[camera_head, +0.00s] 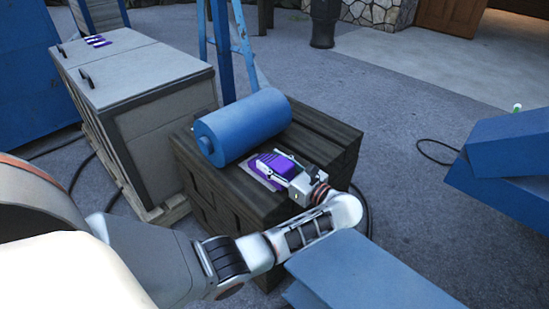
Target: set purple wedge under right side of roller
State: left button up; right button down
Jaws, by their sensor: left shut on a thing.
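The roller (246,126) is a blue cylinder lying on a dark wooden crate (226,194), its near end facing lower left. My left arm reaches across from the lower left, and my left gripper (273,166) is over the crate top at the roller's right side. It is shut on a purple wedge (268,161), which is close beside the roller. I cannot tell whether the wedge touches the roller. A pale flat patch (257,174) shows beneath the wedge. The fingers partly hide the wedge. My right gripper is not in view.
A grey cabinet (150,95) stands left of the crate, with several small purple and white pieces (97,40) on its far top. A blue ladder (222,45) rises behind the roller. Blue beams (365,275) lie at lower right. The crate's right part is clear.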

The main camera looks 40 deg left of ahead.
aim_at(265, 158)
pick_arm(q)
jog(key=shift+w+a+f, duration=0.1)
jog(key=shift+a+f, duration=0.05)
jog(key=shift+a, duration=0.3)
jog(key=shift+a+b, duration=0.35)
jog(key=shift+a, duration=0.45)
jog(key=shift+w+a, duration=0.1)
jog(key=shift+a, duration=0.45)
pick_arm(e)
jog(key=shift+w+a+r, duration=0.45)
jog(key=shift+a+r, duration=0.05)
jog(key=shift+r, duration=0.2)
pick_arm(q)
jog(key=o, duration=1.7)
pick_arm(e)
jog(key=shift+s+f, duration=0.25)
pick_arm(q)
jog(key=shift+d+f, duration=0.1)
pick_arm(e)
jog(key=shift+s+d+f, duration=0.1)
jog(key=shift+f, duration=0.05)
pick_arm(q)
jog(key=d, duration=0.8)
jog(key=s+d, duration=0.1)
jog(key=d, duration=0.2)
jog(key=shift+d, duration=0.4)
